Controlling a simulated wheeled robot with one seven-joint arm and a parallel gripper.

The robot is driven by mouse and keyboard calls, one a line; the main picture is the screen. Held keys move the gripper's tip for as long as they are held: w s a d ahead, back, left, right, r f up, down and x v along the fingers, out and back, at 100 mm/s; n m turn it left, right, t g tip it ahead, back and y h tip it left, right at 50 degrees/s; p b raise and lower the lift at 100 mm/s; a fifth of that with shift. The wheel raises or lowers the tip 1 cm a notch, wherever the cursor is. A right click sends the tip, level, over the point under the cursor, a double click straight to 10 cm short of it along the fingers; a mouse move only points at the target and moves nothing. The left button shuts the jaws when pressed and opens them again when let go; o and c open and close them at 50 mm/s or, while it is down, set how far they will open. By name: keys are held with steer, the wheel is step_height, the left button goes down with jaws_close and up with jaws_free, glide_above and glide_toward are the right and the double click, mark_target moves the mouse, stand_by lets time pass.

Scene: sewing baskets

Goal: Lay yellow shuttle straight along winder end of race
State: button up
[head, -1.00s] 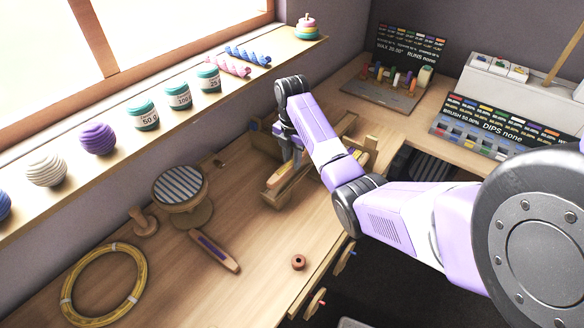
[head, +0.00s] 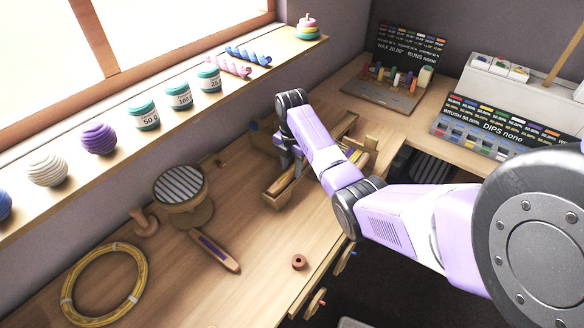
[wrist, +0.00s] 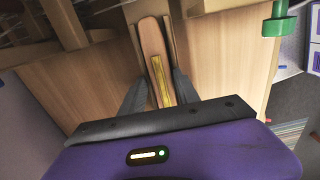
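The yellow shuttle (wrist: 160,75), a slim brown wooden piece with a yellow strip of thread along it, lies lengthwise in the narrow wooden race (head: 286,190). In the wrist view its rounded far end shows near the top, and its near end is hidden by my gripper's body. My gripper (wrist: 159,78) is over it, with one dark finger on each side and slight gaps that look like an open grip. In the head view my gripper (head: 292,165) hangs over the race, and the shuttle is hard to make out there.
A round striped-top stand (head: 181,186), a purple-marked wooden tool (head: 216,252), a yellow hoop coil (head: 103,284) and a small brown spool (head: 299,262) lie on the bench to the left and front. A green clamp-like part (wrist: 279,20) shows at right in the wrist view.

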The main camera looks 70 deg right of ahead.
mark_target(292, 170)
steer(key=shift+s+a+f, duration=0.15)
steer(key=shift+s+f, duration=0.1)
steer(key=shift+s, duration=0.05)
steer(key=shift+r, duration=0.25)
step_height(292, 170, up, 12)
steer(key=p, duration=0.2)
steer(key=shift+w+r, duration=0.15)
stand_by(0.5)
